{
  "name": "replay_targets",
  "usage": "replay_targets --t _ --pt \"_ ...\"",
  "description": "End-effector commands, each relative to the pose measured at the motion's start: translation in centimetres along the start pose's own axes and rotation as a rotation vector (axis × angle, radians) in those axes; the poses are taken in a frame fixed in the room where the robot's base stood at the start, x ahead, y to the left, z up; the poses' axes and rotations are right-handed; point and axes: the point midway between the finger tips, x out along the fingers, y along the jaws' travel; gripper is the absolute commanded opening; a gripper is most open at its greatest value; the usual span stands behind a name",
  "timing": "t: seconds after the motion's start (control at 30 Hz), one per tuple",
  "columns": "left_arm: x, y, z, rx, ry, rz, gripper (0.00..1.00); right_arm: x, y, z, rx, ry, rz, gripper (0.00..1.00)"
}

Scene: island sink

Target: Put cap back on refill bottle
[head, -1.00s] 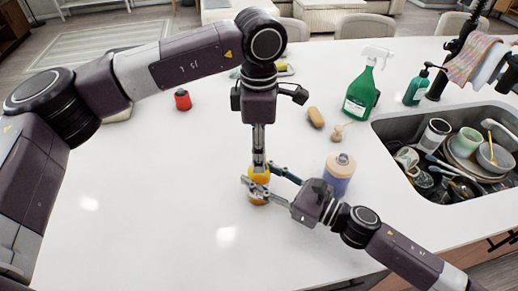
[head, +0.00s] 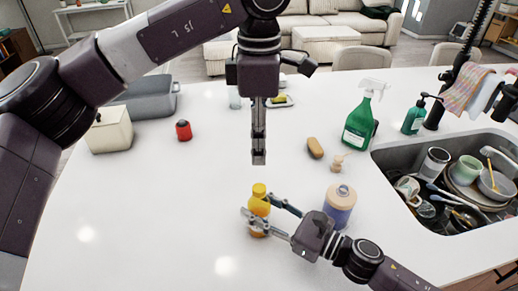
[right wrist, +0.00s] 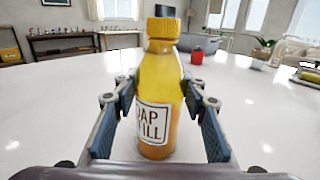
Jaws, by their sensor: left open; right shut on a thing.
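The refill bottle (head: 258,207), yellow-orange with a white label, stands upright on the white counter; it also shows in the right wrist view (right wrist: 160,85). A yellow cap (head: 259,189) sits on its neck; whether it is fully seated I cannot tell. My right gripper (head: 256,222) is shut on the bottle's body, one finger on each side. My left gripper (head: 259,160) is open and empty, pointing down above the bottle and apart from it. A dark piece above the cap in the right wrist view looks like its fingertips.
A blue and cream cylinder (head: 340,205) stands right of the bottle near my right arm. A red item (head: 183,130) stands left. The front left counter is clear.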

Motion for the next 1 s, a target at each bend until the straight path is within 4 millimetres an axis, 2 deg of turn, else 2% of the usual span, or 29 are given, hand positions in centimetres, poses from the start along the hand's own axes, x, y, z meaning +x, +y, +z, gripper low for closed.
replay_targets --t 0.2,0.23,0.4,0.77,1.0 --pt "0.0 0.0 0.0 0.000 0.000 0.000 0.42 0.0 0.0 0.0 0.000 -0.001 0.000 0.00" --pt "0.0 0.0 0.0 0.000 0.000 0.000 0.42 0.0 0.0 0.0 0.000 -0.001 0.000 0.42" --pt "0.0 0.0 0.0 0.000 0.000 0.000 0.42 0.0 0.0 0.0 0.000 -0.001 0.000 0.60" --pt "0.0 0.0 0.0 0.000 0.000 0.000 0.42 -0.4 0.0 0.0 0.001 0.000 -0.001 0.60" --pt "0.0 0.0 0.0 0.000 -0.001 0.000 0.42 -3.7 0.0 -0.2 0.002 0.004 -0.002 0.60"
